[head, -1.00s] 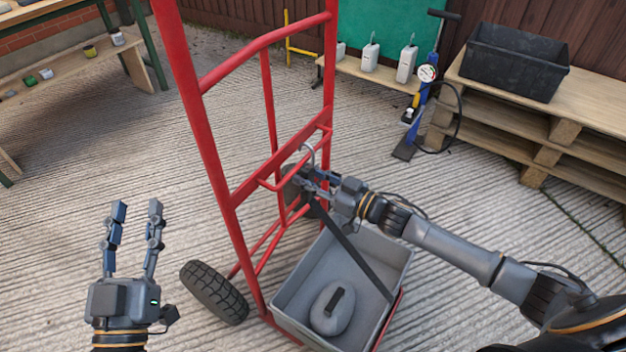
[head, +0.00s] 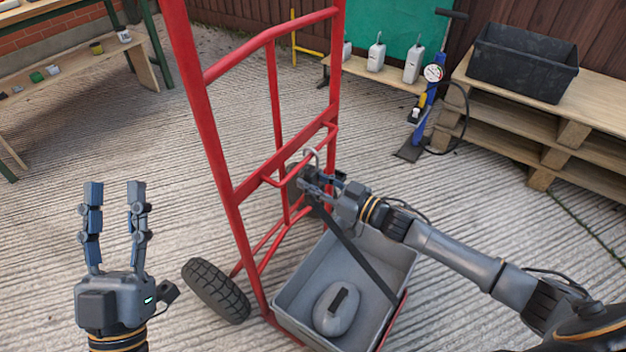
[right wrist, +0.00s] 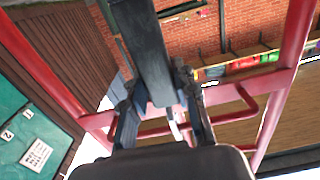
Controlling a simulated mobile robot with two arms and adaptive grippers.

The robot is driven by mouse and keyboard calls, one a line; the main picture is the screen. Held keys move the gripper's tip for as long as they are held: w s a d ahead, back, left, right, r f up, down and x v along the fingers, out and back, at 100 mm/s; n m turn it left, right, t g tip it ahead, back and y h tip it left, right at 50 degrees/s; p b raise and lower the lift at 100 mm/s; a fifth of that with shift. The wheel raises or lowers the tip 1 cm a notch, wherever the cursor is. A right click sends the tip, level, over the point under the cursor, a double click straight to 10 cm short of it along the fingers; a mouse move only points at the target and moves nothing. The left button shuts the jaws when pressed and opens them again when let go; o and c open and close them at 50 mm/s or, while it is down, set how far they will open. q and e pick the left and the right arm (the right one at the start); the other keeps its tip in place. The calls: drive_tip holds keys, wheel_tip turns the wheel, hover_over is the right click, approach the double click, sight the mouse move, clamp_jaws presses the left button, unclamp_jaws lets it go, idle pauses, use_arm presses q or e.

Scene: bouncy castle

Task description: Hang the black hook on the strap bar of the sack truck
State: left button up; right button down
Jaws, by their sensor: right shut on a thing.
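The red sack truck (head: 205,110) stands upright, with its strap bar (head: 283,179), a small red loop, on the middle crossbar. The strap bar also shows in the right wrist view (right wrist: 155,132). My right gripper (head: 312,184) is shut on the hook (head: 311,153), just behind and to the right of the bar. The hook's pale curved end rises above the fingers, close to the bar; I cannot tell whether it touches. A black strap (head: 352,245) runs from the hook down across the grey crate (head: 395,262). My left gripper (head: 115,188) is open and empty at the lower left.
The crate holds a grey rounded weight (head: 336,308) and rests at the truck's foot by a black wheel (head: 215,290). Pallets with a black bin (head: 522,62), a blue pump (head: 425,110) and a bench (head: 372,72) with white bottles stand behind.

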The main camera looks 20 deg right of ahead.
drive_tip(key=c, duration=1)
unclamp_jaws()
drive_tip(key=shift+o, duration=0.2)
drive_tip(key=shift+s+d+f, duration=0.1)
drive_tip(key=shift+s+d, duration=0.2)
drive_tip(key=shift+s, duration=0.1)
drive_tip(key=v, duration=1.1)
